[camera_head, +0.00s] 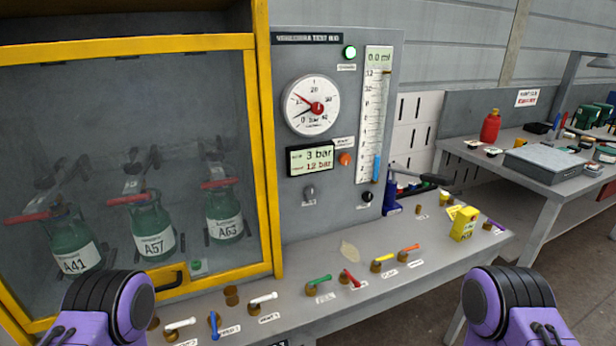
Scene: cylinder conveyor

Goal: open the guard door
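The guard door is a yellow frame (248,150) around a clear panel at the left of the head view. It looks shut, its frame lying against the yellow cabinet surround (267,150). A small yellow loop, perhaps its handle (172,281), sits on the bottom rail. Behind the panel stand green cylinders labelled A41 (73,242), A57 (152,228) and A63 (225,214), with red levers. Purple and black parts of my two arms show at the bottom left and bottom right. Neither gripper's fingers show.
A grey panel with a round gauge (311,105), display (310,160) and level tube (375,115) stands right of the door. Several coloured valve levers line the bench (330,310) below. A yellow box (463,223) stands farther right. A second table (535,175) is cluttered.

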